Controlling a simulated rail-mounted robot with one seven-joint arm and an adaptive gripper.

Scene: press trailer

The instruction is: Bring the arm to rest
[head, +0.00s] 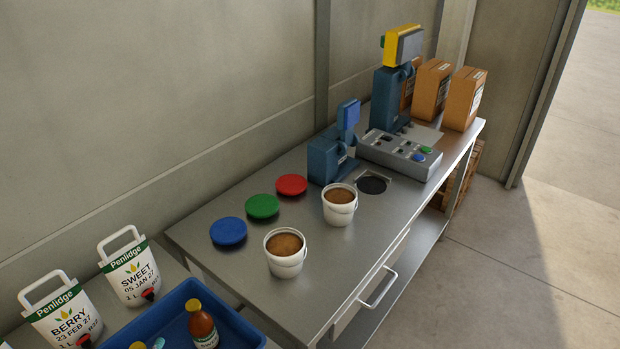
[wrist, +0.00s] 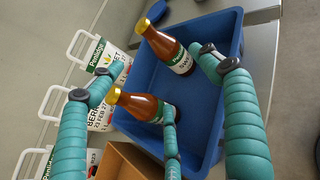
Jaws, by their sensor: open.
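My gripper (wrist: 158,80) shows in the wrist view as several teal ribbed fingers with dark joints. They are spread wide, with nothing held between them. Below them is a blue tray (wrist: 232,45) with two brown sauce bottles with yellow caps: one bottle (wrist: 168,50) towards the top, another (wrist: 145,106) lower, partly hidden by a finger. In the head view the blue tray (head: 235,322) is at the bottom edge, with one bottle (head: 203,328) standing clear. A small teal piece at that edge may be a fingertip; the rest of my arm is out of view.
White juice pouches with handles, SWEET (head: 133,272) and BERRY (head: 66,315), stand left of the tray. The metal bench (head: 345,262) carries two filled tubs, coloured discs, blue machines and a control box. A cardboard box (wrist: 125,160) shows below the tray. Open floor lies right.

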